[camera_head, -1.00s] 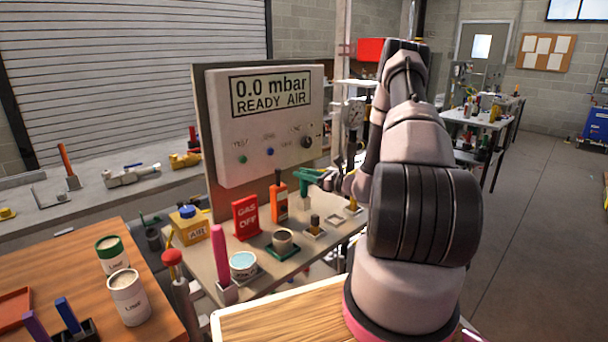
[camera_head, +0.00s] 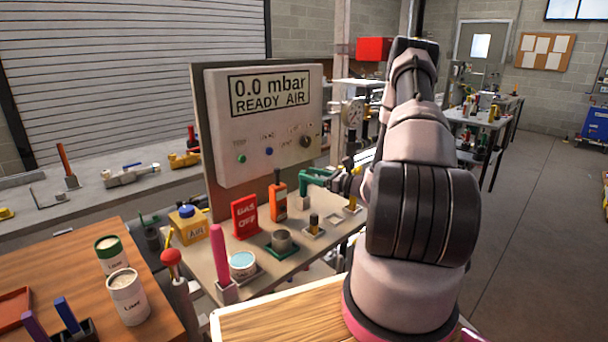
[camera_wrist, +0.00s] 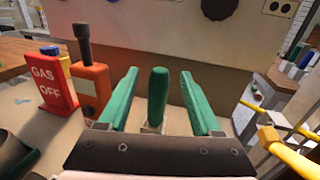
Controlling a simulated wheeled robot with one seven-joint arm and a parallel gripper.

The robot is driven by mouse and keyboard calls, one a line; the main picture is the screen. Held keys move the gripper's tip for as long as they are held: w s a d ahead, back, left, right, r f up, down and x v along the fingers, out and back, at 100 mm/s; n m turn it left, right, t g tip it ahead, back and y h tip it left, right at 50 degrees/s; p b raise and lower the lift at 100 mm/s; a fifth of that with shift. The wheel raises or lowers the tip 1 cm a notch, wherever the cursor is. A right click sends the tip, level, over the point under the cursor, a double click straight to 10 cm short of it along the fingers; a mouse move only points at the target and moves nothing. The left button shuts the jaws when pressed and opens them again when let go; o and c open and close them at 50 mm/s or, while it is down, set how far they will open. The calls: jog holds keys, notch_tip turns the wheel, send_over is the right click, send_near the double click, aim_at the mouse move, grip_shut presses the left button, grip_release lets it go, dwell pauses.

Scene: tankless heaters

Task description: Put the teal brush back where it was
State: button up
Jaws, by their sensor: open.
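The teal brush (camera_wrist: 157,97) stands upright between my fingers in the wrist view, its lower end at a small pale holder (camera_wrist: 152,128). My gripper (camera_wrist: 160,98) is open, with one green finger on each side of the handle and a visible gap on both sides. In the head view my green gripper (camera_head: 318,177) is over the back right of the bench, beside an orange bottle (camera_head: 278,200). There the brush cannot be told apart from the green fingers. The holder (camera_head: 302,201) shows just below them.
A red GAS OFF sign (camera_wrist: 52,84) and the orange bottle (camera_wrist: 90,88) stand close to the left of my fingers. The panel (camera_head: 265,120) rises behind. Yellow pipes (camera_wrist: 290,152) run at the right.

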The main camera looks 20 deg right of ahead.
jog(key=v, duration=0.9)
jog(key=s+a+r+n+g, duration=0.4)
jog(key=a+r+n+g, duration=0.3)
jog(key=r, duration=0.3)
jog(key=s+a+r+n+g, duration=0.5)
jog(key=a+r+n, duration=0.2)
jog(key=a+r, duration=0.25)
jog(key=s+a+r+n+t+h, duration=0.1)
jog(key=s+r+n+t+h, duration=0.3)
jog(key=s+r+n+h, duration=0.4)
jog(key=s+r+n, duration=0.2)
jog(key=s+r, duration=0.4)
jog(key=s, duration=0.2)
jog(key=shift+s+a+r+t+h, duration=0.35)
jog(key=shift+t+h, duration=0.05)
